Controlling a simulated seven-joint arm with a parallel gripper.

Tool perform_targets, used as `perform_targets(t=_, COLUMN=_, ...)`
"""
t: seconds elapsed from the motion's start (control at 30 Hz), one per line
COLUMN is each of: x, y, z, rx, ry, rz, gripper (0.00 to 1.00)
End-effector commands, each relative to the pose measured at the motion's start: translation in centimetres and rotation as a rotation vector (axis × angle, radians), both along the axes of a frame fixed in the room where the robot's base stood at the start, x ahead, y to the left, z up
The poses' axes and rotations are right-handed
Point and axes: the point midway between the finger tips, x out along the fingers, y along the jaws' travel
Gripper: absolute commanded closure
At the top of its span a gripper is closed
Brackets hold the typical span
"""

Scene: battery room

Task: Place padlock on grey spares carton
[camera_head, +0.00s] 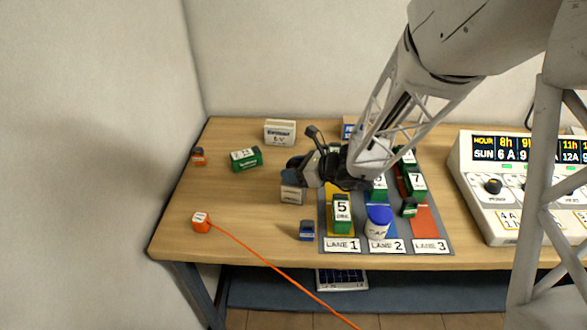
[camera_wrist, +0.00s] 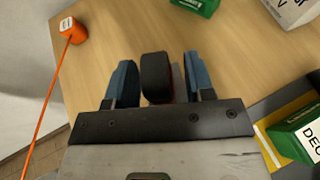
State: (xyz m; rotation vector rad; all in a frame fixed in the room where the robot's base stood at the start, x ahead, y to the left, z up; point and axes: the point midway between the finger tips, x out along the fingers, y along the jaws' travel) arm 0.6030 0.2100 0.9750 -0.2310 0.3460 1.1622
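My gripper (camera_wrist: 158,75) points down over a small grey-brown carton (camera_head: 292,194), left of the lane mat. A dark, rounded object with a trace of red at its edge (camera_wrist: 156,78) is between my two blue fingers; it may be the padlock. It sits close to the left finger, with a narrow grey strip showing beside the right one. I cannot tell whether both fingers press on it or whether it touches the carton. In the head view my gripper hides it. The carton looks like the grey spares carton, but its label is too small to read.
A white carton (camera_head: 280,133) and a green battery (camera_head: 245,159) stand behind. An orange block (camera_head: 201,221) with a cable is at front left. A small blue block (camera_head: 307,231) is in front. Batteries and a blue-lidded tub (camera_head: 379,222) stand on the lane mat (camera_head: 343,245).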

Motion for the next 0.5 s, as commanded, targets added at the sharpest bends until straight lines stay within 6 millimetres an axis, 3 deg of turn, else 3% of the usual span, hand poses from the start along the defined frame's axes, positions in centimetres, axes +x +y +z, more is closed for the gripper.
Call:
perform_targets(t=0.27, x=0.0, y=0.0, z=0.4, rx=0.000, ry=-0.001, rz=0.000, gripper=0.51)
perform_targets(t=0.5, x=-0.4, y=-1.3, z=0.9, rx=0.001, ry=-0.001, rz=-0.002, gripper=0.51)
